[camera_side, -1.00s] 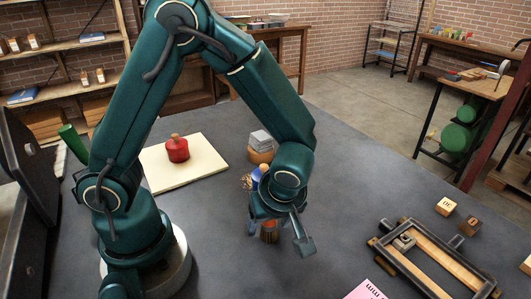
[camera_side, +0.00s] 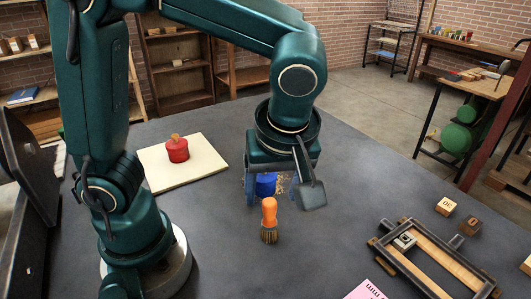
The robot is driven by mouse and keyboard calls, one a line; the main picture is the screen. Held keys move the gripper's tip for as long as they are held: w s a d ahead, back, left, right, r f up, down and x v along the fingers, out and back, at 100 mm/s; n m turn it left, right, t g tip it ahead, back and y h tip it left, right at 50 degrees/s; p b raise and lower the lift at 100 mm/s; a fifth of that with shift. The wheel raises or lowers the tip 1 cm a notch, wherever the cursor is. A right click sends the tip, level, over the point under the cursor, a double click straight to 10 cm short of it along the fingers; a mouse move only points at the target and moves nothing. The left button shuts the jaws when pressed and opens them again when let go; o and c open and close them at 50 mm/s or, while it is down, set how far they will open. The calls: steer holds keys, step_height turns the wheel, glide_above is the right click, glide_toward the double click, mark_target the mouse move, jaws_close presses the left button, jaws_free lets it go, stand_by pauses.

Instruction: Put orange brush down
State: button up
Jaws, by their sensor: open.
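The orange brush (camera_side: 269,220) stands upright on the grey table, bristles down and orange handle up. My gripper (camera_side: 284,197) is open and empty above and just behind the brush, with its fingers pointing down. One finger with a flat grey tip shows to the right of the handle, and another blue-grey finger shows to the left. A blue object (camera_side: 265,184) shows behind the brush, partly hidden by my gripper.
A red pot-like object (camera_side: 177,149) stands on a cream board (camera_side: 207,171) at the left. A wooden frame press (camera_side: 432,262) lies at the right, near small lettered blocks (camera_side: 446,206) and a pink sheet (camera_side: 367,291). Table right of the brush is clear.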

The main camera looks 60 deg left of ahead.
steer(key=s+a+r+m+t+h, duration=0.2)
steer(key=s+a+m+t+h, duration=0.1)
steer(key=m, duration=1)
steer(key=shift+s+a+r+m+t+h, duration=0.35)
steer(key=shift+s+a+t, duration=0.25)
steer(key=shift+s+t, duration=0.15)
